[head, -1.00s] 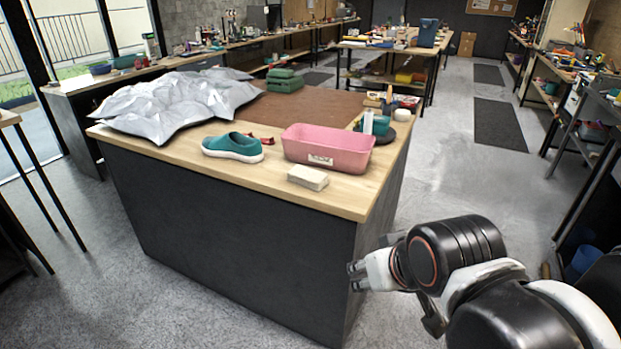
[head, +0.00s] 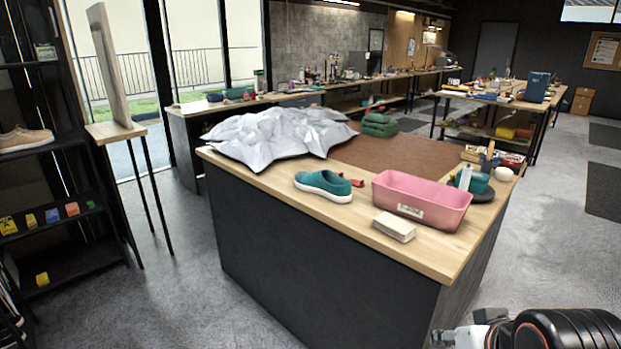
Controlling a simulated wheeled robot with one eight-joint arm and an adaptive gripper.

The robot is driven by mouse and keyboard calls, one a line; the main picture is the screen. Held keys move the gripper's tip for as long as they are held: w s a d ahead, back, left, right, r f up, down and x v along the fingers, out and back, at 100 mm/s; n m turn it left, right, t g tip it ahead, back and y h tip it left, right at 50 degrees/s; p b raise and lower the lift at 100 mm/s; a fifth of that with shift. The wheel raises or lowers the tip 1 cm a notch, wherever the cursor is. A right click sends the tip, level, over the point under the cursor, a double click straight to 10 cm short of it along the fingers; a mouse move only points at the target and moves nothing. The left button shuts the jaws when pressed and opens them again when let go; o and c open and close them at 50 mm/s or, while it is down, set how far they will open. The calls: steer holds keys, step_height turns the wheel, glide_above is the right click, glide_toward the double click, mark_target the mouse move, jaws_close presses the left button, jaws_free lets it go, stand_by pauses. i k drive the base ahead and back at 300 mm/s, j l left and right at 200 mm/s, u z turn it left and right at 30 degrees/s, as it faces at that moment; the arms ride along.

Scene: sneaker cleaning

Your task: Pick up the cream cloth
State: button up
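The cream cloth (head: 394,226) is a small folded block on the front edge of the wooden-topped counter (head: 290,201). It lies just in front of the pink tub (head: 415,203), near the counter's front right corner. My gripper (head: 441,337) is at the bottom right, low beside the counter and well below and to the right of the cloth. Only part of it shows at the frame's edge, and its fingers are too small to read.
A teal shoe (head: 323,186) lies left of the tub with a red item beside it. A crumpled silver sheet (head: 278,138) covers the back left, and green folded cloths (head: 379,125) sit behind. A black shelf (head: 60,215) stands at far left. Floor around the counter is clear.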

mark_target(397, 228)
steer(key=i+l+u, duration=0.5)
steer(key=i+l, duration=0.5)
steer(key=i, duration=0.15)
